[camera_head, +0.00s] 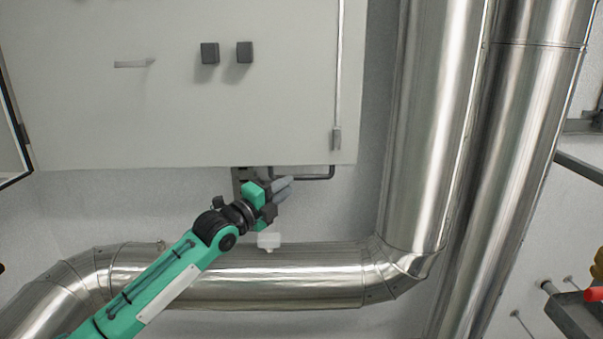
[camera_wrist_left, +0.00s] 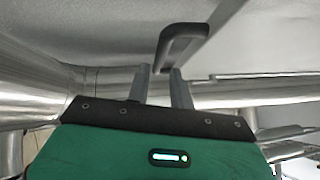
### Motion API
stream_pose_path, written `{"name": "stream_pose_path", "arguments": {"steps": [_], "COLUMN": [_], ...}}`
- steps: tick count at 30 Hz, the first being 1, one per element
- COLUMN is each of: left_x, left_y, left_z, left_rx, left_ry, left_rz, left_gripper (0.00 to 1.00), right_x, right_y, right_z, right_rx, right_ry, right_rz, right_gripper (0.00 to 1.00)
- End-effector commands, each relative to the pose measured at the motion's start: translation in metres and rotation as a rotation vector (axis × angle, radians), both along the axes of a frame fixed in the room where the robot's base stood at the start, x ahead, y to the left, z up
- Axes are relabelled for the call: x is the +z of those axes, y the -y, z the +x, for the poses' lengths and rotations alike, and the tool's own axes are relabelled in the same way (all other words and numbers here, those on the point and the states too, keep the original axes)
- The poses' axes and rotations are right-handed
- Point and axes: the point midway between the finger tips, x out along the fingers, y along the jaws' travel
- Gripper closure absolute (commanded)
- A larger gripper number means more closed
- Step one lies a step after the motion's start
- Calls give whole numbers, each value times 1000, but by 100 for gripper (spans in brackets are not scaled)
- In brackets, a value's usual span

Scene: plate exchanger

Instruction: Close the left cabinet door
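The white cabinet (camera_head: 190,115) fills the upper left of the head view. At the far left edge, a panel with a black rim (camera_head: 12,182) stands at an angle beside it, joined near a small hinge; it looks like the left door swung open, mostly out of frame. My left gripper (camera_head: 284,186) is just below the cabinet's bottom edge, far to the right of that panel. In the left wrist view its two grey fingers (camera_wrist_left: 160,72) stand apart, with a dark bent bar (camera_wrist_left: 185,42) at or just beyond the tips; contact cannot be told. My right gripper is not visible.
A shiny pipe (camera_head: 310,272) runs below my left gripper. Large vertical pipes (camera_head: 432,120) stand right. A grey tray (camera_head: 578,315) is at the lower right.

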Motion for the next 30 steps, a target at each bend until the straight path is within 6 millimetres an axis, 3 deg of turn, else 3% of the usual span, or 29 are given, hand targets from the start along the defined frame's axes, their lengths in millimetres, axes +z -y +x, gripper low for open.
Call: {"name": "stream_pose_path", "arguments": {"steps": [10,24,25,28,30], "left_x": [8,8,8,8,8], "left_y": [37,45,45,44,44], "left_z": [38,46,46,46,46], "left_rx": [0,0,0,0,0], "left_ry": [-1,-1,-1,-1,-1], "left_rz": [-1,0,0,0,0], "left_gripper": [78,78,80,99,100], "right_x": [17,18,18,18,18], "right_y": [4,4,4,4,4], "right_z": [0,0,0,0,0], "right_rx": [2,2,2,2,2], "right_ry": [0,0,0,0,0], "right_rz": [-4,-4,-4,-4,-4], "right_gripper": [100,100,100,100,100]}}
